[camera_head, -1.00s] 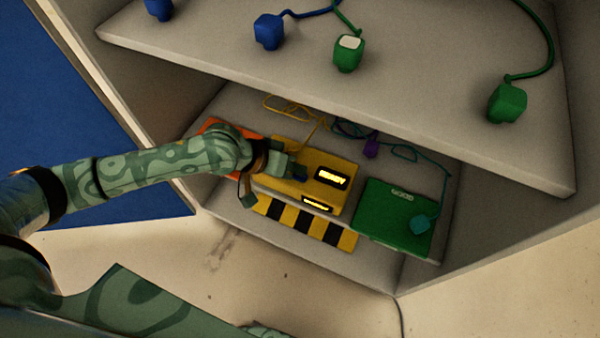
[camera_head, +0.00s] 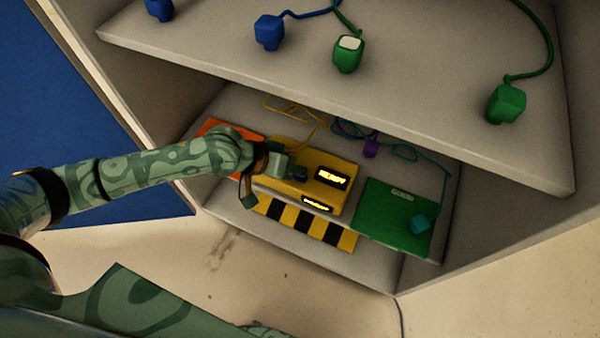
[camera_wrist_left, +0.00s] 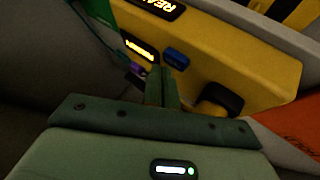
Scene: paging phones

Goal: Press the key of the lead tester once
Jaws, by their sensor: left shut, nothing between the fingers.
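The lead tester appears to be the yellow box (camera_head: 335,200) on the lower shelf, with a lit display (camera_head: 332,178) and a smaller lit strip (camera_head: 317,204). The wrist view shows the yellow box (camera_wrist_left: 235,65) with a blue key (camera_wrist_left: 176,57) beside its smaller lit display (camera_wrist_left: 140,48). My left gripper (camera_head: 290,173) is over the left part of the box. Its shut, empty fingers (camera_wrist_left: 166,75) point at the blue key, with the tips very close to it; contact cannot be told. My right gripper is not in view.
The upper shelf (camera_head: 420,90) overhangs behind. Loose cables (camera_head: 290,105) lie behind the box.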

